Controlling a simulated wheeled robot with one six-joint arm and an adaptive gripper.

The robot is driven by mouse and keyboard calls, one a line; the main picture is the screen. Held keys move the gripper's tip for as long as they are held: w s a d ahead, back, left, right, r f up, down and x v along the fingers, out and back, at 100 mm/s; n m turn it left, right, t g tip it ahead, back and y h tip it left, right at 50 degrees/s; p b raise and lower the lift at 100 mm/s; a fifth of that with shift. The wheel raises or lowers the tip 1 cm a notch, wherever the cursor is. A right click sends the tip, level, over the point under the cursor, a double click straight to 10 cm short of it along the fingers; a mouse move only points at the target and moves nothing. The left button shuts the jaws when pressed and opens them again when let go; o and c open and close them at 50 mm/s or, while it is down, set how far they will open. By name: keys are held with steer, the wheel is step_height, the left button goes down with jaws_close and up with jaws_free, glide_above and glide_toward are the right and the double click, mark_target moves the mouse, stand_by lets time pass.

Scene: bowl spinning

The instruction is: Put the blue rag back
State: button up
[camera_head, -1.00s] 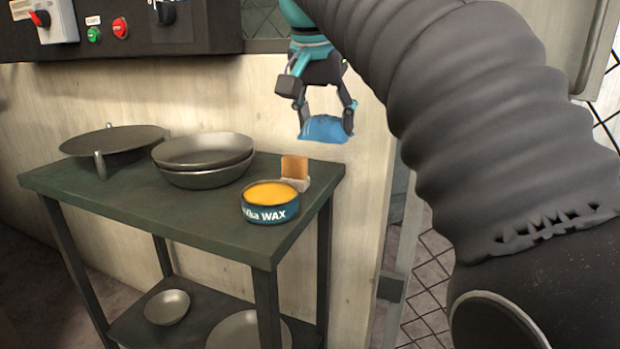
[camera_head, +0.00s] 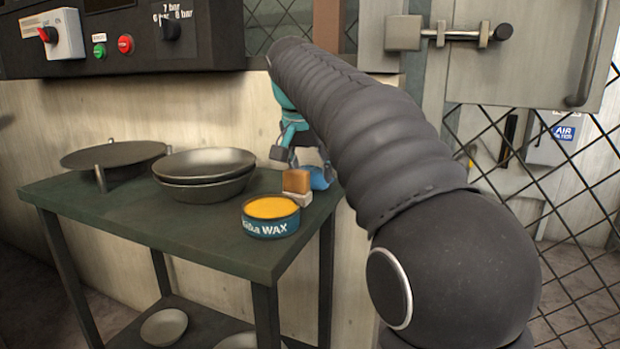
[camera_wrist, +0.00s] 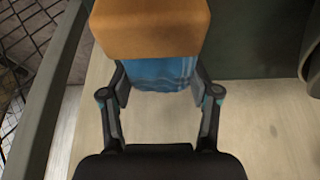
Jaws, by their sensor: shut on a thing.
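The blue rag (camera_head: 319,178) is at the back right corner of the green table, just behind and right of an orange-brown block (camera_head: 296,181). My gripper (camera_head: 308,168) is above it, partly hidden by my arm. In the wrist view, the rag (camera_wrist: 158,73) is between the two fingers of my gripper (camera_wrist: 160,88), which is shut on it. The block (camera_wrist: 150,28) covers the rag's upper part there. I cannot tell whether the rag touches the tabletop.
The green table (camera_head: 130,213) also holds a wax tin (camera_head: 270,217) in front of the block, stacked dark bowls (camera_head: 205,175) and a flat round plate on legs (camera_head: 113,154). A small pale piece (camera_head: 299,197) sits under the block. The table's front middle is clear.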

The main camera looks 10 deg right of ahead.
steer(key=shift+f, duration=0.35)
steer(key=shift+f, duration=0.1)
steer(key=o, duration=1.1)
steer(key=p+v, duration=0.4)
steer(key=v, duration=0.8)
